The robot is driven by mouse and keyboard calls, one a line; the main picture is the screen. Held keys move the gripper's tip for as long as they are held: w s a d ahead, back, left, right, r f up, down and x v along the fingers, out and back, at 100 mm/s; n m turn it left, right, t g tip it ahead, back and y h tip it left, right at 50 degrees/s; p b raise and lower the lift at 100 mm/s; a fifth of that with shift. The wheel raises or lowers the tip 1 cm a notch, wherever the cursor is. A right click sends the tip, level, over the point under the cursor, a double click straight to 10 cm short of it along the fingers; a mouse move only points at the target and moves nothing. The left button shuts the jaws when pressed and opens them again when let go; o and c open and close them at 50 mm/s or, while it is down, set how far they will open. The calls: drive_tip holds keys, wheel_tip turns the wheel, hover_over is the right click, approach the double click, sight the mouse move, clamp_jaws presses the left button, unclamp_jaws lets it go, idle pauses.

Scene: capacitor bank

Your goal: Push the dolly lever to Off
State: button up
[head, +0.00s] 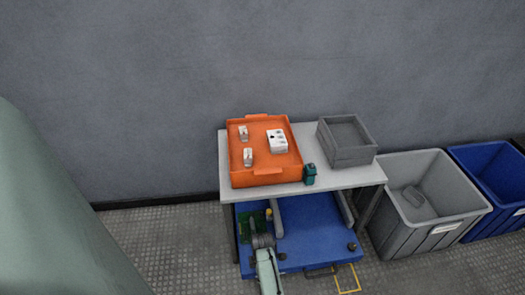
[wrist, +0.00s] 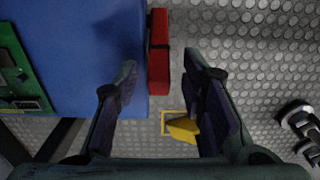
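The blue dolly (head: 310,235) stands on the floor under the white table. Its blue deck (wrist: 90,45) fills the upper left of the wrist view. A red bar (wrist: 158,50), possibly the lever, lies along the deck's edge; I see no Off marking. A yellow piece (wrist: 183,128) shows lower down, near the right finger; I cannot tell what it belongs to. My gripper (wrist: 161,62) is open, its fingers apart on either side of the red bar's line, with nothing held. In the head view my gripper (head: 262,240) is over the dolly's left part.
A green circuit board (wrist: 20,70) lies on the dolly at left. The white table (head: 335,182) above carries an orange tray (head: 262,176), a grey crate (head: 346,155) and a teal item (head: 310,174). Grey (head: 415,235) and blue (head: 490,165) bins stand right. Open metal floor (wrist: 250,50) lies right of the dolly in the wrist view.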

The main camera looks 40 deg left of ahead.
drive_tip(key=shift+f, duration=0.1)
drive_tip(key=shift+c, duration=0.3)
clamp_jaws()
idle(0.6)
